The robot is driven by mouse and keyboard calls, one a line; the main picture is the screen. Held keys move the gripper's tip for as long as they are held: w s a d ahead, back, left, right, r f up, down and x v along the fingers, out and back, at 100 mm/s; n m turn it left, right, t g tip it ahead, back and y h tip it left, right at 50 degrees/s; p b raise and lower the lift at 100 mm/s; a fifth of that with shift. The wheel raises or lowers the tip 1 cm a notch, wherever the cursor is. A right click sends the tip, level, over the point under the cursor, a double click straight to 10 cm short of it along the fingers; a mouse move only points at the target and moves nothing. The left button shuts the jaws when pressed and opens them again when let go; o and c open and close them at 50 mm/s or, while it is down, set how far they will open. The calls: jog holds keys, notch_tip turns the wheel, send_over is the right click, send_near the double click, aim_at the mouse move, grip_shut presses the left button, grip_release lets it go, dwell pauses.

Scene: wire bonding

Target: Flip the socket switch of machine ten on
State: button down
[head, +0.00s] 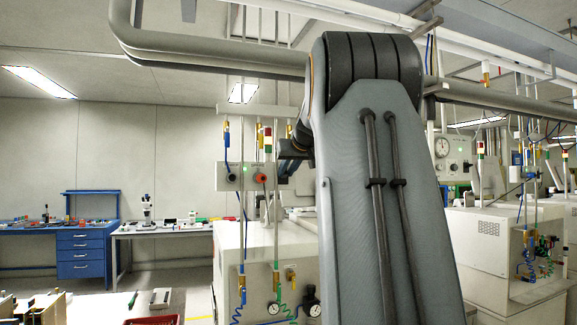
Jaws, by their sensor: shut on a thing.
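A pale control panel (243,184) stands left of my arm, with a small green light, a black round part (232,178) and a red round part (261,178). I cannot tell whether either is the socket switch, and no machine number is readable. My gripper (284,166) is a small dark shape at the panel's right edge, partly hidden behind my arm. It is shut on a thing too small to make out.
A pale machine (262,256) with gauges and coiled hoses stands below the panel. Another machine (492,250) stands at right. A blue bench (85,250) and a white bench (165,230) line the back wall. Thin vertical pipes rise before the panel.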

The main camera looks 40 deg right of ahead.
jog(key=shift+r, duration=0.1)
jog(key=c, duration=1.6)
grip_release()
jog(key=shift+c, duration=0.2)
jog(key=b+v, duration=0.3)
jog(key=v, duration=0.4)
jog(key=shift+s+r+b, duration=0.15)
jog(key=shift+s+b, duration=0.15)
jog(key=shift+b, duration=0.05)
jog(key=shift+a, duration=0.15)
